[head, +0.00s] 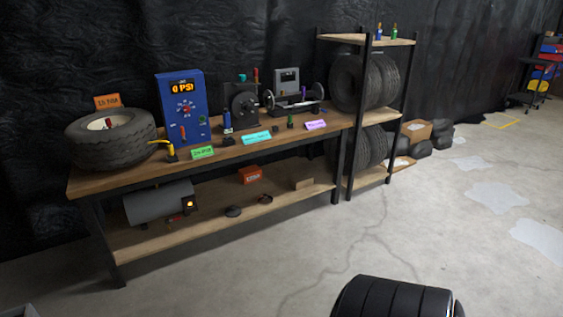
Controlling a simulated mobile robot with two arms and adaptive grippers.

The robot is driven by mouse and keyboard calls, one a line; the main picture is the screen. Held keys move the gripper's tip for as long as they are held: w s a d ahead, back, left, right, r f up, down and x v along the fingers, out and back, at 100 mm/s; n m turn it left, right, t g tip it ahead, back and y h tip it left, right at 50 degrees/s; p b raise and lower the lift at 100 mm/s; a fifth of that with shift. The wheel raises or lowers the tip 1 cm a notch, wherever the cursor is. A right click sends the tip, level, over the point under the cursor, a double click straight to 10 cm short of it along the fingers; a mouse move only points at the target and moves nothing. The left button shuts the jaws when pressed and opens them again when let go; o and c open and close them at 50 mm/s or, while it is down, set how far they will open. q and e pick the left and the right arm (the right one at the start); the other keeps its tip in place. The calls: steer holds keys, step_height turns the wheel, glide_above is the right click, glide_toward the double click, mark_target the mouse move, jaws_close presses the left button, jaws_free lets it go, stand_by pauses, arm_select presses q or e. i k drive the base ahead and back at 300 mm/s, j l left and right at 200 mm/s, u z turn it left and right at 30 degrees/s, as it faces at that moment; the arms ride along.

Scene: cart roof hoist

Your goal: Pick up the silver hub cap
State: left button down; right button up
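I cannot make out a silver hub cap anywhere in the head view. Small dark round objects (234,211) lie on the bench's lower shelf, too small to identify. Neither of my grippers is in view.
A wooden workbench (88,184) holds a tire (112,150), a blue pressure box (181,100) and machines. A grey tank (160,203) is on its lower shelf. A rack (345,38) with tires stands to its right. The concrete floor (430,225) at right is clear, with pale patches.

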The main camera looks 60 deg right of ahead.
mark_target(265, 199)
steer(key=z, duration=1.8)
steer(key=i+u, duration=0.35)
steer(key=i, duration=1.35)
